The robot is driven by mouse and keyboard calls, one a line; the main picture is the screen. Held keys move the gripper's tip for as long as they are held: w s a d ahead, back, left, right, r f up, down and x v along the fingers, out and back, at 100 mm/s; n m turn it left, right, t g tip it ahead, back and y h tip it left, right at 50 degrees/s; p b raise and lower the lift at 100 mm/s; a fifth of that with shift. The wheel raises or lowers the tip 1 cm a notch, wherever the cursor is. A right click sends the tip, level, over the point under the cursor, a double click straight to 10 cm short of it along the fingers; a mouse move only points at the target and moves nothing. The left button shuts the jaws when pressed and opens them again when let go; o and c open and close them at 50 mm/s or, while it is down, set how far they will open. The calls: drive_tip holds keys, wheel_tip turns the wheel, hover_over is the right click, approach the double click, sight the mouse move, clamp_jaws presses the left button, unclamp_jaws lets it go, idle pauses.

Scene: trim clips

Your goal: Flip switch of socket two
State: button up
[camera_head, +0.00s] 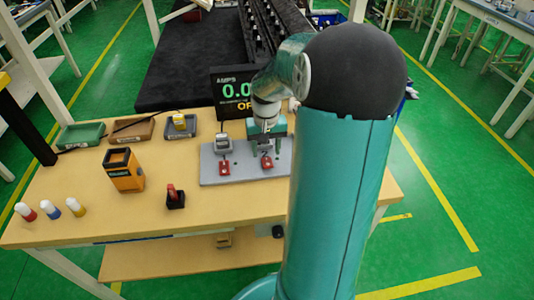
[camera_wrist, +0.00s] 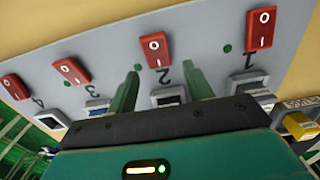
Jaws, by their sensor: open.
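The grey socket panel (camera_head: 208,178) lies on the workbench. The wrist view shows its row of red rocker switches with upside-down number labels. The switch of socket two (camera_wrist: 154,50), marked O and I, sits just beyond and between my fingertips in that view. It also shows in the head view (camera_head: 267,161). Which side of it is pressed I cannot tell. My gripper (camera_wrist: 162,68) is open and empty, its green fingers apart over the panel. Socket two (camera_wrist: 168,98) shows between the fingers, partly hidden by the gripper body. No contact with the switch is visible.
Switch one (camera_wrist: 260,28) and switch three (camera_wrist: 72,70) flank it. A display (camera_head: 235,92) behind the panel reads AMPS and 0.0, partly hidden by my arm. An orange-black box (camera_head: 123,170), a red-black object (camera_head: 175,196), trays and small bottles stand to the left.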

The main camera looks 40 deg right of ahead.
sight(267, 163)
wheel_tip(267, 163, down, 2)
drive_tip(key=shift+f, duration=0.1)
drive_tip(key=shift+s+f, duration=0.1)
drive_tip(key=shift+f, duration=0.05)
drive_tip(key=c, duration=1)
drive_tip(key=shift+s+a+t+h, duration=0.2)
drive_tip(key=shift+t+h, duration=0.4)
drive_tip(key=shift+t, duration=0.2)
drive_tip(key=shift+s+a+r+t+h, duration=0.15)
drive_tip(key=shift+t+h, duration=0.25)
drive_tip(key=shift+t, duration=0.25)
drive_tip(key=shift+s+r+t+h, duration=0.1)
drive_tip(key=shift+t+h, duration=0.3)
drive_tip(key=shift+t, duration=0.25)
